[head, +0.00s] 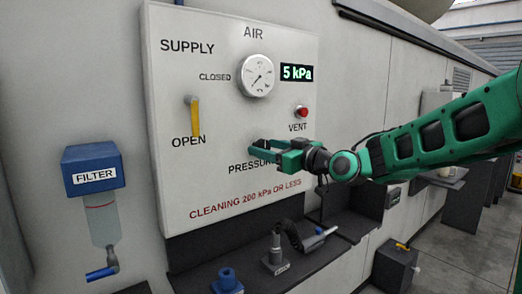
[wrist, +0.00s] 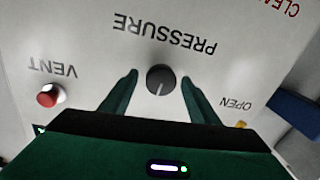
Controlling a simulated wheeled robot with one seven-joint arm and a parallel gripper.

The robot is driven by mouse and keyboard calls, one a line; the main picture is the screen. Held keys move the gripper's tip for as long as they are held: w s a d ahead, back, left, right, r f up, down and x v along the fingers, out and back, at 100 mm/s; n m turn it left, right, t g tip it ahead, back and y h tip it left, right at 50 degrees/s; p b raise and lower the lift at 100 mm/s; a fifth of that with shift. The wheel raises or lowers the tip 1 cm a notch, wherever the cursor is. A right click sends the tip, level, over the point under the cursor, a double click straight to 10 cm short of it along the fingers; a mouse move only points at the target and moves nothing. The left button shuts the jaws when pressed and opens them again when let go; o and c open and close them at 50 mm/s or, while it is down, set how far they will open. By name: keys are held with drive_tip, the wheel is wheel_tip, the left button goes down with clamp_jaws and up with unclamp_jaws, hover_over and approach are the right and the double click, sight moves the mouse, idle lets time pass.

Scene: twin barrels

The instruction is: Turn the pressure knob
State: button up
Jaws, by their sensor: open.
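The pressure knob (wrist: 161,79) is a round dark grey knob with a pale pointer line, on the white panel (head: 175,60). In the wrist view it sits between the two green fingers of my gripper (wrist: 159,76), with a gap on each side. My gripper (head: 252,154) is open, in front of the panel above the word PRESSURE. In the head view I cannot make out the knob, and my gripper covers that area. The digital display (head: 297,72) reads 5 kPa. The round gauge (head: 257,75) is beside it.
A red VENT button (head: 302,112) is just above my gripper. It also shows in the wrist view (wrist: 49,96). A yellow supply lever (head: 194,117) hangs toward OPEN. A blue filter (head: 93,168) is at left. A dark shelf (head: 200,270) with fittings juts out below.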

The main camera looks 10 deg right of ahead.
drive_tip(key=shift+x, duration=1.2)
drive_tip(key=shift+c, duration=0.5)
drive_tip(key=c, duration=0.9)
drive_tip(key=shift+c, duration=0.2)
drive_tip(key=shift+m, duration=0.3)
drive_tip(key=m, duration=0.4)
drive_tip(key=shift+d+m, duration=0.1)
drive_tip(key=shift+m, duration=0.3)
drive_tip(key=m, duration=0.3)
drive_tip(key=m+t, duration=0.1)
drive_tip(key=m, duration=0.2)
drive_tip(key=shift+w+d+f, duration=0.1)
drive_tip(key=shift+d, duration=0.05)
drive_tip(key=shift+m, duration=0.3)
